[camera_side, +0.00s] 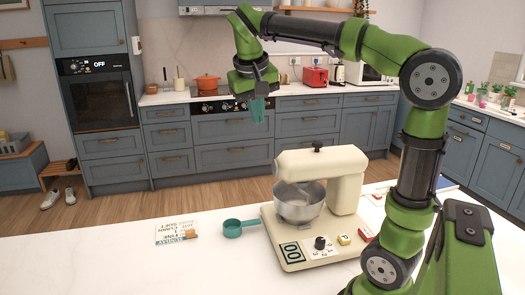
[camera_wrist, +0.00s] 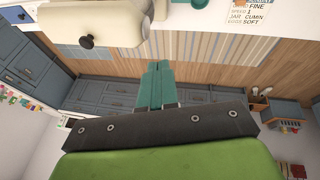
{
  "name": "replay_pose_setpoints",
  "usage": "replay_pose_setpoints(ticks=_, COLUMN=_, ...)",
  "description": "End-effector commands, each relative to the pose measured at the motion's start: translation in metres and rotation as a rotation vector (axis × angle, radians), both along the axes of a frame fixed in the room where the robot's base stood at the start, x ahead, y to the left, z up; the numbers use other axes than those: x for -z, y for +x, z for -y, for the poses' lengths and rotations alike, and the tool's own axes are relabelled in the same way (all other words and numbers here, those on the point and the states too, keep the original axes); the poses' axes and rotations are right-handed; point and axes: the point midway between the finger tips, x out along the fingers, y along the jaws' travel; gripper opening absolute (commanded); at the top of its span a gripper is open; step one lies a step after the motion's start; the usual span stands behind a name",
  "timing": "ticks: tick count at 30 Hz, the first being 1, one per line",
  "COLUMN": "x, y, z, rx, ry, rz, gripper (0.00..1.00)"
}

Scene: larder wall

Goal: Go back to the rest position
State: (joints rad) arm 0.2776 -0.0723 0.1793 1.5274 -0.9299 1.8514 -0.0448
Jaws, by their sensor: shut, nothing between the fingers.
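My gripper (camera_side: 258,110) hangs in the air above and behind the stand mixer in the side view, its teal fingers pointing down. In the wrist view its fingers (camera_wrist: 155,68) are together with nothing between them. The cream stand mixer (camera_side: 349,180) stands on the white counter, with a metal bowl (camera_side: 299,204) under its head. The mixer head (camera_wrist: 82,22) also shows at the upper left of the wrist view. My gripper is apart from the mixer and touches nothing.
A teal measuring cup (camera_side: 232,228) lies left of the mixer. A printed card (camera_side: 177,232) lies farther left. The front left of the counter (camera_side: 100,270) is clear. Blue cabinets, an oven (camera_side: 98,95) and an orange pot (camera_side: 206,82) stand at the back wall.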

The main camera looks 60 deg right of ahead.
Motion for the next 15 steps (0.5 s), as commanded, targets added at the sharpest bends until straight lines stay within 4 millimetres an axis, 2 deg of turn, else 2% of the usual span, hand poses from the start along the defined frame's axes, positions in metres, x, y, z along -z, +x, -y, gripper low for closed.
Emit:
replay_pose_setpoints(ticks=2, x=0.019, y=0.003, z=-0.004, rx=-0.058, ry=0.022, rz=0.001, gripper=0.00)
replay_pose_setpoints(ticks=5, x=0.046, y=-0.005, z=-0.025, rx=-0.171, ry=0.081, rz=0.055, gripper=0.00)
replay_pose_setpoints(ticks=9, x=0.083, y=-0.030, z=-0.066, rx=-0.298, ry=0.193, rz=0.191, gripper=0.00)
replay_pose_setpoints(ticks=15, x=0.123, y=-0.071, z=-0.111, rx=-0.368, ry=0.348, rz=0.392, gripper=0.00)
